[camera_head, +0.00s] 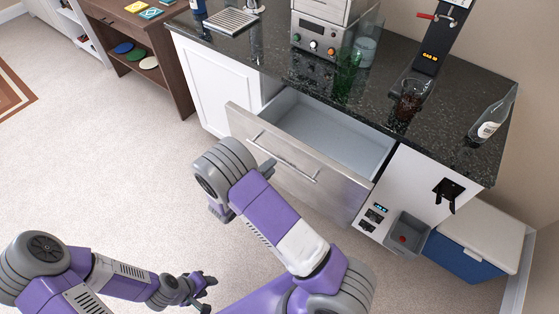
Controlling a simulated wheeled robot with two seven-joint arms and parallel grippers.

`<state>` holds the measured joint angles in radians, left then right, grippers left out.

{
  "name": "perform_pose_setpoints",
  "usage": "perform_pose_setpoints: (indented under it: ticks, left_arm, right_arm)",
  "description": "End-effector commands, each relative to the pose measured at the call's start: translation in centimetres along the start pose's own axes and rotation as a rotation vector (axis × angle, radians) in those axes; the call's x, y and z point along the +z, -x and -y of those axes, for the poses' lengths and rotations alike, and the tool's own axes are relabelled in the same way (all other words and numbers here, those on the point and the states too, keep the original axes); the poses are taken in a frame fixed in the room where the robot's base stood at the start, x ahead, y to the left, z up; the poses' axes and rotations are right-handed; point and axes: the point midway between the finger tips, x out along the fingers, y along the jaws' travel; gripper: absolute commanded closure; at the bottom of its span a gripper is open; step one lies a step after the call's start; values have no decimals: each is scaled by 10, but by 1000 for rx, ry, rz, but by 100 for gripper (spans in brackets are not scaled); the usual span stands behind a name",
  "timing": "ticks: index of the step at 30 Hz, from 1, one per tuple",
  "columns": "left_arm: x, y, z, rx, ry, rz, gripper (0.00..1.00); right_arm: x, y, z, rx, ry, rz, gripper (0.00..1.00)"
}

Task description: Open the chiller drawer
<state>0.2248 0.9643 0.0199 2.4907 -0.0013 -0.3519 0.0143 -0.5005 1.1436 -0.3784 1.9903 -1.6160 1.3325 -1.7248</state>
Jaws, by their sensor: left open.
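The chiller drawer (297,162) has a brushed metal front with a long bar handle (282,156). It is pulled well out of the counter, and its pale grey interior (325,133) looks empty. My left gripper (206,293) is low at the bottom of the picture, open and empty, apart from the drawer. My right arm reaches up in front of the drawer, with its grey joint left of the handle. My right gripper is mostly hidden behind that arm, so its jaws and any contact with the drawer cannot be made out.
The dark stone counter (420,125) holds a coffee machine (319,35), a green glass (346,75), a dark drink glass (408,105) and a bottle (490,122). A blue and white cooler (468,262) stands at right. Carpet (110,150) is clear at left, beside a brown shelf (160,50).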

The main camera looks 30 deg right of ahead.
Motion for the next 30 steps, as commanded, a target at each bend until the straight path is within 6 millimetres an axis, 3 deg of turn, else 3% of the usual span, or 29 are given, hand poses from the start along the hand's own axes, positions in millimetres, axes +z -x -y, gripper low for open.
perform_pose_setpoints:
  ticks: [3,10,21,22,28,30]
  left_arm:
    - [0,-6,2,0,0,0,57]
    - [0,-13,5,0,0,0,57]
    - [-1,-14,5,0,0,0,57]
    - [-1,-14,5,0,0,0,57]
    - [-1,-14,5,0,0,0,57]
    - [-1,-14,5,0,0,0,57]
  right_arm:
    - [-2,-22,-3,2,-2,-7,65]
    - [-2,-52,-2,5,-2,-6,65]
    - [-2,-60,-1,5,-2,-5,65]
    - [-2,-60,-1,5,-2,-5,66]
    - [-2,-60,-2,5,-2,-5,97]
    - [-2,-60,-2,5,-2,-5,100]
